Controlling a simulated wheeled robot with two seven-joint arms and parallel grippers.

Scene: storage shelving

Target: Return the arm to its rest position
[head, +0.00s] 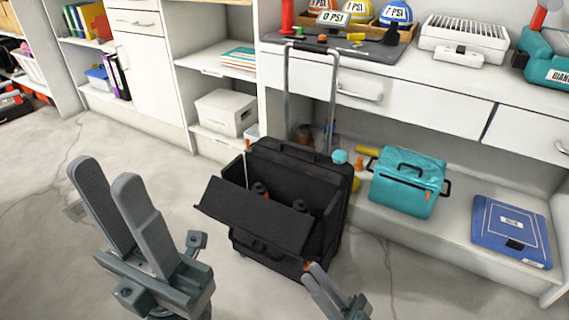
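My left gripper (105,172) is at the lower left, above the bare floor. Its two long grey fingers point up and stand apart with nothing between them. My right gripper (311,274) shows at the bottom centre, just in front of the lower right corner of a black case (270,229). Only its narrow fingers and part of its body are visible, and I cannot tell whether they are apart or touching. Whether it touches the case is also unclear.
The black case stands open on the floor, its grey handle (286,80) raised and dark items inside. Behind are white shelving and a worktop (420,65) with helmets. A teal bag (405,185) and blue case (510,232) sit on the low shelf. Floor at left is clear.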

